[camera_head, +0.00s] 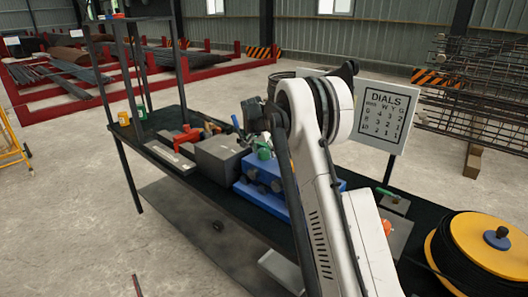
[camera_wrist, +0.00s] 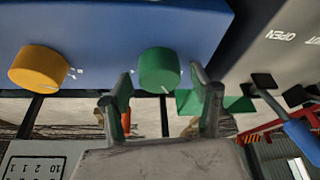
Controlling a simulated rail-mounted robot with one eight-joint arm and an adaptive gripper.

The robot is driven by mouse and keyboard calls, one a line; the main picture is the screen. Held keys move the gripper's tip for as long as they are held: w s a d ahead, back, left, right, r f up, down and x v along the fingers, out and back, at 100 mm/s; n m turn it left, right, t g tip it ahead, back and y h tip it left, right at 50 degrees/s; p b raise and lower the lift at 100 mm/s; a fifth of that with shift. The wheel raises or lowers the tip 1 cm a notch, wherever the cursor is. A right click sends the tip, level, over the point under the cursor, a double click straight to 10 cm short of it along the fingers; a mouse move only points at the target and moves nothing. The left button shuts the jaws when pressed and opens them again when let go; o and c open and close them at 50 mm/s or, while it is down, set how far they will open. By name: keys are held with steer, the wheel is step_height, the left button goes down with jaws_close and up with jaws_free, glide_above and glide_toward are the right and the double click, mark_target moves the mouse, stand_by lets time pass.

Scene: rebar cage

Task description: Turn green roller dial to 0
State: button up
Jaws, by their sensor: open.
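The green roller dial (camera_wrist: 159,70) sticks out of a blue panel (camera_wrist: 110,25) in the wrist view. White marks show at its lower edge, too small to read. My gripper (camera_wrist: 161,80) is open, with one finger on each side of the green dial. The right finger stands clear of it and the left finger is close; I cannot tell if that one touches. A yellow dial (camera_wrist: 38,68) sits on the same panel to the left. In the head view the blue box (camera_head: 258,196) is on the table, and my arm hides its dials.
A grey box (camera_head: 220,158) is left of the blue box. A yellow cable reel (camera_head: 470,245) is at the right. Black and blue handles (camera_wrist: 298,95) show right of the gripper.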

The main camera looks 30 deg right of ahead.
steer(key=shift+f, duration=0.15)
steer(key=c, duration=1.1)
steer(key=shift+n+b, duration=0.3)
steer(key=shift+b, duration=0.05)
steer(key=shift+f+n+t+b, duration=0.1)
steer(key=shift+n+t+b, duration=0.3)
steer(key=shift+n+b, duration=0.4)
steer(key=shift+n+y+b, duration=0.75)
steer(key=shift+n+y, duration=0.05)
steer(key=shift+n, duration=1)
steer(key=shift+t, duration=0.3)
